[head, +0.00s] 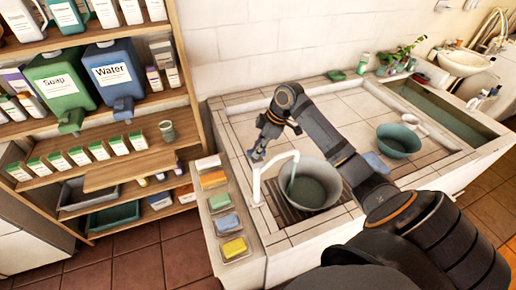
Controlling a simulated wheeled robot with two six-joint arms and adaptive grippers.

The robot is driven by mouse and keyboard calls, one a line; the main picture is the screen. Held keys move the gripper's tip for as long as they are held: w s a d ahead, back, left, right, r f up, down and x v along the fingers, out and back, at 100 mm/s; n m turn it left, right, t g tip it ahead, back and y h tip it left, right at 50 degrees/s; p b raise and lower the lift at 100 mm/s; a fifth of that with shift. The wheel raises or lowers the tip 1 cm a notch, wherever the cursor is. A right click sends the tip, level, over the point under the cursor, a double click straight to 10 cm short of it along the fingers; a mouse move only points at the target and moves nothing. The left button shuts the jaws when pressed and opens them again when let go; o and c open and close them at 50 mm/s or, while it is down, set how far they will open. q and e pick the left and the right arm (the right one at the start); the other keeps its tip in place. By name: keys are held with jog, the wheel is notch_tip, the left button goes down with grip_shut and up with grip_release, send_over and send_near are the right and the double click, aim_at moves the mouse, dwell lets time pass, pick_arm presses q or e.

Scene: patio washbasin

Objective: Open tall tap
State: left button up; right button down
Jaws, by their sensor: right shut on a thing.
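The tall tap (256,186) is white and stands at the left side of the basin counter, with its spout arched over a grey bucket (331,174). A thin pale streak hangs below the spout into the bucket; it looks like running water, but it is small. My right gripper (258,154) points down at the top of the tap and is shut on its handle. The fingers mostly hide the handle, so its angle cannot be made out. My left gripper is not in view.
A wooden shelf (110,172) with a green soap jug (59,84) and a blue water jug (113,75) stands at left. Coloured sponges (228,223) lie in dishes on the near ledge. A green bowl (397,139) is at right. The tiled counter behind is largely clear.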

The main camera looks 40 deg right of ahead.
jog(key=shift+w+n+g+y, duration=0.15)
jog(key=shift+n+g, duration=0.2)
jog(key=shift+n, duration=0.6)
jog(key=shift+n+g+y, duration=0.15)
jog(key=shift+n+g, duration=0.2)
jog(key=shift+n, duration=0.6)
jog(key=shift+d, duration=0.1)
jog(key=c, duration=1.3)
grip_release()
jog(key=shift+r, duration=0.1)
jog(key=v, duration=0.7)
jog(key=shift+r, duration=0.15)
jog(key=shift+d, duration=0.1)
